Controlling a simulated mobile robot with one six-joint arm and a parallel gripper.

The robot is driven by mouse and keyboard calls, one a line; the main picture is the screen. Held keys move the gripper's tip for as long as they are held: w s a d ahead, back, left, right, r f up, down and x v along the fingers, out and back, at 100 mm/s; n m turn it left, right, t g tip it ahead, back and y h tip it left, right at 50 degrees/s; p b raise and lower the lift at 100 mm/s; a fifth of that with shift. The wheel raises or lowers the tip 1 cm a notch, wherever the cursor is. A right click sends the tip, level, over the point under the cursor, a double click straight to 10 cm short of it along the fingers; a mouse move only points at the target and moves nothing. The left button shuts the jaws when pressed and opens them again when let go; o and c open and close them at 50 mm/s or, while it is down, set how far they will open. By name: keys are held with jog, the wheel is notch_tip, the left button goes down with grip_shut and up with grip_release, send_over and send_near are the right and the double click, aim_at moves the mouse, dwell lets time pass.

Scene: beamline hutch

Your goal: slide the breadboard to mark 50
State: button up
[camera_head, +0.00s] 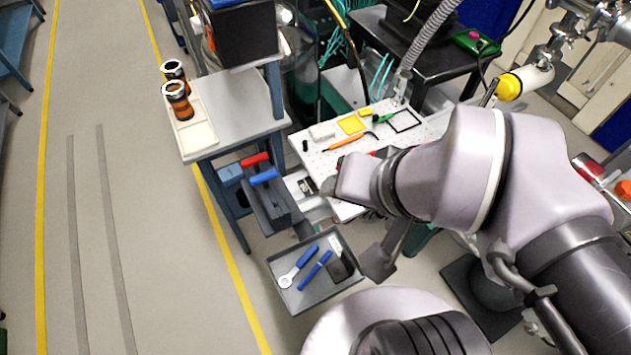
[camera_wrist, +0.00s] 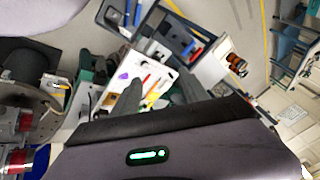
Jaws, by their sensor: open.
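The breadboard (camera_head: 318,160) is a white perforated plate at the middle of the head view, with small items on it. My arm hides its front right part. It also shows in the wrist view (camera_wrist: 113,90), beyond my fingers. My gripper (camera_wrist: 160,82) is open, its two dark fingers apart with nothing seen held between them. The fingers point toward the breadboard, and I cannot tell whether they touch it. In the head view the fingers are hidden or unclear behind my wrist. No scale number, including mark 50, is readable.
On the breadboard lie an orange screwdriver (camera_head: 346,143), a yellow block (camera_head: 351,125) and a black frame (camera_head: 404,121). A grey side table (camera_head: 235,122) holds orange-black cylinders (camera_head: 178,101). A grey tray (camera_head: 296,304) with blue-handled tools sits below. Open floor (camera_head: 150,220) lies left.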

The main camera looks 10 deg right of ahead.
jog(key=shift+w+r, duration=0.15)
jog(key=shift+w, duration=0.2)
jog(key=c, duration=0.4)
jog(key=shift+n+g+h, duration=0.3)
jog(key=shift+n, duration=0.6)
jog(key=w, duration=0.6)
jog(key=w+p, duration=0.1)
jog(key=w, duration=0.2)
jog(key=shift+w+d+r, duration=0.1)
jog(key=shift+d+r, duration=0.05)
jog(key=shift+d, duration=0.1)
jog(key=shift+c, duration=0.8)
jog(key=n+p, duration=0.2)
jog(key=n, duration=0.2)
send_over(305, 141)
jog(key=s, duration=0.6)
notch_tip(305, 141, down, 13)
jog(key=shift+g+h, duration=0.3)
jog(key=shift+h, duration=0.1)
jog(key=b+x, duration=0.2)
jog(key=x, duration=0.3)
jog(key=b+x, duration=0.2)
jog(key=x, duration=0.4)
jog(key=d+b+x, duration=0.1)
jog(key=x, duration=0.4)
jog(key=shift+a+f+b, duration=0.1)
jog(key=shift+f+b, duration=0.3)
jog(key=shift+f, duration=0.1)
grip_shut()
